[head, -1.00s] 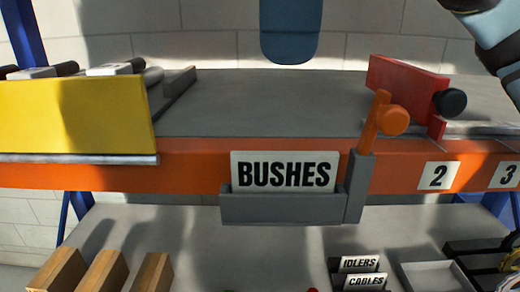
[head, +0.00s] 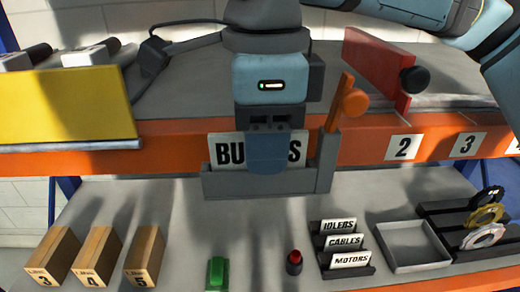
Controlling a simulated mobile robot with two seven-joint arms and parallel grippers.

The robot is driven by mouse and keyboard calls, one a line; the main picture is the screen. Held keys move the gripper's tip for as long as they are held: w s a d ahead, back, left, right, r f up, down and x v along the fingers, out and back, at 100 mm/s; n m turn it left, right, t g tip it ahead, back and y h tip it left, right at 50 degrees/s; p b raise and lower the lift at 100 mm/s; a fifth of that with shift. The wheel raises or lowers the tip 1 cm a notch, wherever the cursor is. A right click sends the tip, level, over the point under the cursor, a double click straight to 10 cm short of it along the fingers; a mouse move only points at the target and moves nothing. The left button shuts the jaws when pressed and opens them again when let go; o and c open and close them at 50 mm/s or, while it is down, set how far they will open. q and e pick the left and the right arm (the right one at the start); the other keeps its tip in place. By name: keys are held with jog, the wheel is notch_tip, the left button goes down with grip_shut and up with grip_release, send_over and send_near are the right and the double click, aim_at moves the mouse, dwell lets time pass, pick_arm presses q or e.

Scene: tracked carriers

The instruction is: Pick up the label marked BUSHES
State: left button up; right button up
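The white label marked BUSHES (head: 226,150) stands upright in a grey holder (head: 225,184) on the front of the orange shelf beam. My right gripper (head: 268,152) comes down from above, and its blue finger hides the middle letters of the label. Only this front finger shows, so I cannot tell whether the gripper is open or shut, or whether it touches the label. My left gripper is not in view.
An orange lever (head: 345,98) stands close to the right of the gripper, with a red panel (head: 378,68) behind it. A yellow panel (head: 62,105) is at the left. Below are numbered wooden blocks (head: 97,258), other labels (head: 345,242) and a grey tray (head: 412,246).

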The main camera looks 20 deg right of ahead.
jog(key=shift+f, duration=0.15)
grip_shut()
jog(key=shift+a, duration=0.1)
